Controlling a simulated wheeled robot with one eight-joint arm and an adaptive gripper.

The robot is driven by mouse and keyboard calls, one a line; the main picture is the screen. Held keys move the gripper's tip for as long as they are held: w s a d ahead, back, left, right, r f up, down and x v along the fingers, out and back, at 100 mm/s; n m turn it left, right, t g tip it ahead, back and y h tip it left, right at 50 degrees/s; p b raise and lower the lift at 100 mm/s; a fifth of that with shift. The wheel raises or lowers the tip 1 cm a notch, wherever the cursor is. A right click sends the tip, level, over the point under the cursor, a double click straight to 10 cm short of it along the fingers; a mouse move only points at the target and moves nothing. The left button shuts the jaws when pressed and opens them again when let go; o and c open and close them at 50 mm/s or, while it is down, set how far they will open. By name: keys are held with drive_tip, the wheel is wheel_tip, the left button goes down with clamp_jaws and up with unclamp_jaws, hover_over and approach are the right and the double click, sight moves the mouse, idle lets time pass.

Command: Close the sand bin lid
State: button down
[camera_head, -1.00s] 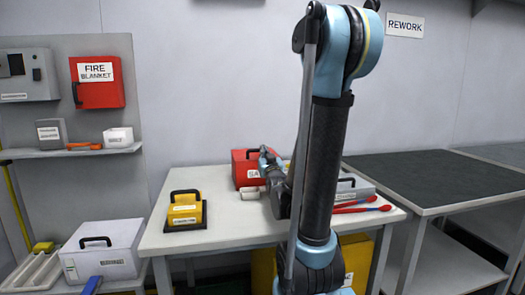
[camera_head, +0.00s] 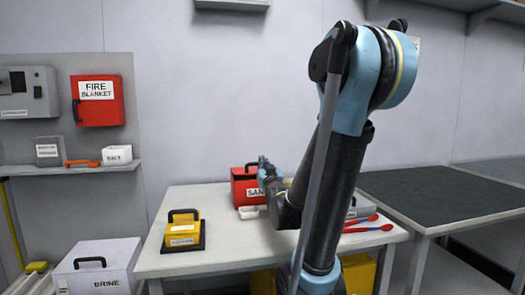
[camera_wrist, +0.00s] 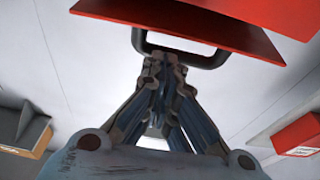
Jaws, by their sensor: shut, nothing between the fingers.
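The red sand bin (camera_head: 244,190) stands on the white table, its label partly showing in the head view. My arm and gripper (camera_head: 264,163) are at its upper right and hide part of it. In the wrist view a red panel (camera_wrist: 200,12) with a black handle (camera_wrist: 211,61) crosses the top; it looks like the bin's lid. My gripper (camera_wrist: 165,62) is shut and empty, with its fingertips at the handle. They overlap the handle in the picture; I cannot tell whether they touch it. How far the lid stands open is unclear.
A yellow box with a black handle (camera_head: 183,229) stands left on the table. A small white block (camera_head: 248,212) lies before the bin. A dark-topped bench (camera_head: 440,195) stands farther right.

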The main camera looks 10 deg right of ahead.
drive_tip(key=shift+r, duration=3.45)
drive_tip(key=w+a+g, duration=0.2)
drive_tip(key=w+g, duration=0.7)
drive_tip(key=w, duration=0.3)
drive_tip(key=s+r+g+h, duration=0.2)
drive_tip(key=s+r+g, duration=0.6)
drive_tip(key=r+g, duration=0.25)
drive_tip(key=shift+g, duration=0.25)
drive_tip(key=f, duration=0.9)
drive_tip(key=w+f, duration=0.1)
drive_tip(key=f, duration=0.4)
drive_tip(key=shift+d+f, duration=0.1)
drive_tip(key=shift+f, duration=0.05)
